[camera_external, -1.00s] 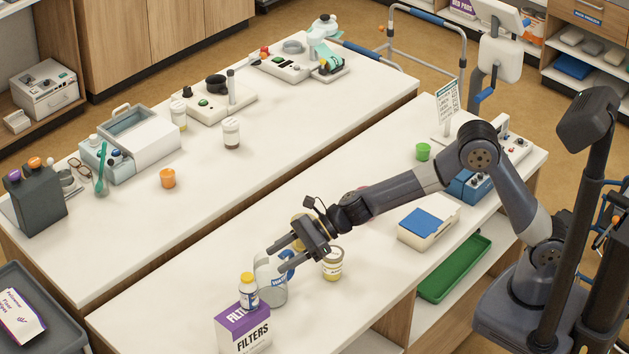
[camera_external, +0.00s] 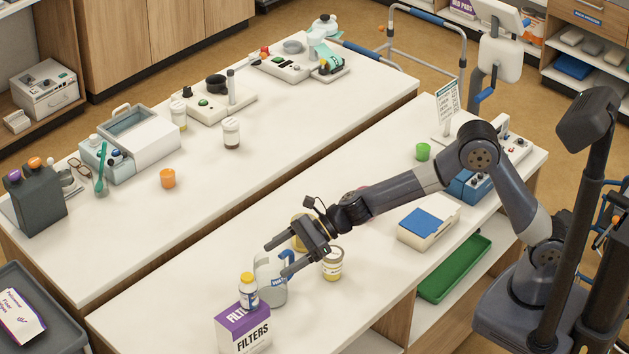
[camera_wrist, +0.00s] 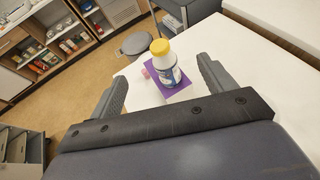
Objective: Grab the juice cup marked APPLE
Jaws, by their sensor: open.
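Several small cups stand on the two counters, and I can read no APPLE marking on any of them. An orange cup (camera_external: 167,178) stands on the far counter at left. A pink thing (camera_external: 362,188) is mostly hidden behind my forearm. My gripper (camera_external: 277,259) is open and empty, above the clear jug (camera_external: 272,285) with a blue handle. In the wrist view the jaws (camera_wrist: 160,82) are spread, with a yellow-capped white bottle (camera_wrist: 164,66) beyond them.
The yellow-capped bottle stands on the purple FILTERS box (camera_external: 243,330). A pale labelled jar (camera_external: 332,265) stands right of the jug, and a yellow-topped one (camera_external: 298,243) is partly behind my gripper. A blue-lidded box (camera_external: 428,228) is farther right.

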